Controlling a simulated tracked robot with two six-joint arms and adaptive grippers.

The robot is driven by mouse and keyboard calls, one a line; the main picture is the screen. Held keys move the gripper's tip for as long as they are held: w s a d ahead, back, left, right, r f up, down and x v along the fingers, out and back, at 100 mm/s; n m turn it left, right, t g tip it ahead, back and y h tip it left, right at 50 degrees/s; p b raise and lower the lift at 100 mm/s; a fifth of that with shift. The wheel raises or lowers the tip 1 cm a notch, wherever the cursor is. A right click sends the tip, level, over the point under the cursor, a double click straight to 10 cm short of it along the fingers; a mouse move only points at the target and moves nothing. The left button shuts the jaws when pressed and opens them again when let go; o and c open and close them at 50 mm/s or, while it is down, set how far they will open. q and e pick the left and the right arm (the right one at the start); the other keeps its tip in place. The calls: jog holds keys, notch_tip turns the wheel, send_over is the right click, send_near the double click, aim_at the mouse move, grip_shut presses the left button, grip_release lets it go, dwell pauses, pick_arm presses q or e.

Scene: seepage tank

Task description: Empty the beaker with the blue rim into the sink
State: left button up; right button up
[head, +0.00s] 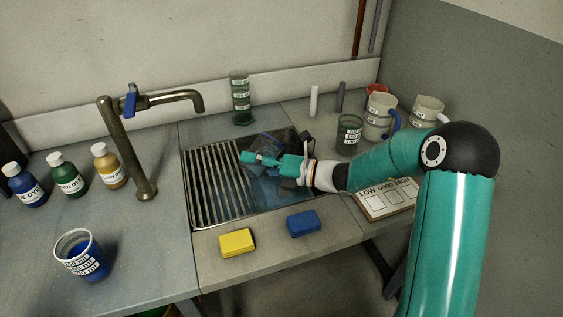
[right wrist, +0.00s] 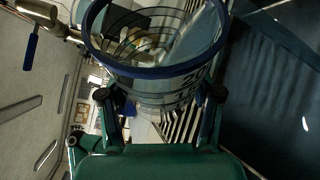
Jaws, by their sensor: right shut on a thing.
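The beaker with the blue rim (right wrist: 158,72) is clear, with dark markings on its wall. My right gripper (head: 262,160) is shut on it, one finger on each side of the wall in the right wrist view (right wrist: 158,112). In the head view this gripper is over the sink (head: 268,193), right of the slatted drainer; the clear beaker is hard to make out there. I see no clear liquid in it, but cannot tell for sure that it is empty. My left gripper is not in view.
A bronze tap (head: 140,150) stands left of the slatted drainer (head: 212,180). A beaker of blue liquid (head: 81,255) is front left, near several dye bottles (head: 67,178). Yellow (head: 237,242) and blue (head: 303,223) sponges lie in front. Beakers (head: 349,134) and jugs (head: 379,115) stand right.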

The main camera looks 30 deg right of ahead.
aim_at(250, 149)
jog(key=shift+f+m, duration=0.1)
jog(key=shift+m, duration=0.6)
dwell(0.7)
jog(key=shift+w+d+f+m+t+y, duration=0.2)
jog(key=shift+d+m+t+y, duration=0.2)
jog(key=shift+d+m, duration=0.3)
dwell(0.9)
jog(key=shift+d+r+m+t, duration=0.1)
jog(key=shift+r+m+t, duration=0.2)
jog(key=shift+r+m, duration=0.85)
jog(key=shift+w+d+r, duration=0.1)
jog(key=shift+r, duration=0.3)
dwell(0.5)
